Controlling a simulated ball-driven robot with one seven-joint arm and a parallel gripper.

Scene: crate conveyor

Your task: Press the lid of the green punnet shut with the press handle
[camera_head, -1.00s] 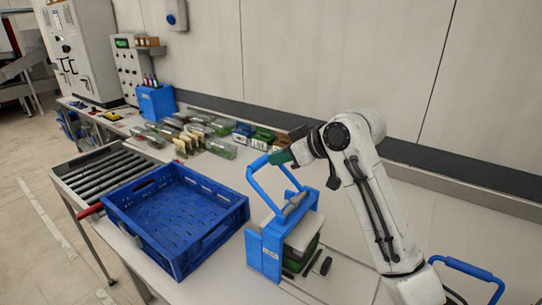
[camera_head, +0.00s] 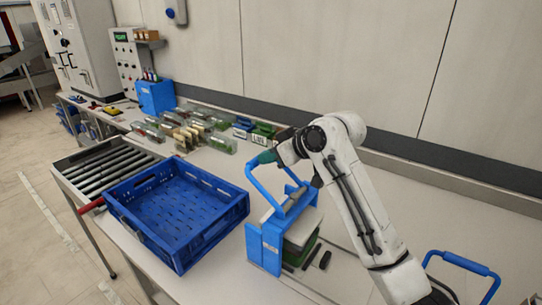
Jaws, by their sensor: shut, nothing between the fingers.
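The blue press (camera_head: 262,250) stands on the table right of the blue crate. Its blue handle (camera_head: 259,184) is raised, with its upper bar leaning up and left. The green punnet (camera_head: 301,255) sits inside the press, under a pale flat piece (camera_head: 304,226); I cannot tell whether this is the lid or the press plate. The press frame hides part of the punnet. My gripper (camera_head: 265,157) is shut and empty at the top of the handle, overlapping its bar in the picture. I cannot tell whether it touches the bar.
The empty blue crate (camera_head: 235,222) stands left of the press, beside the roller conveyor (camera_head: 100,171). Several punnets and small packs (camera_head: 190,133) lie at the back. A blue bin (camera_head: 156,96) stands behind them. Another blue handle (camera_head: 463,262) is at lower right.

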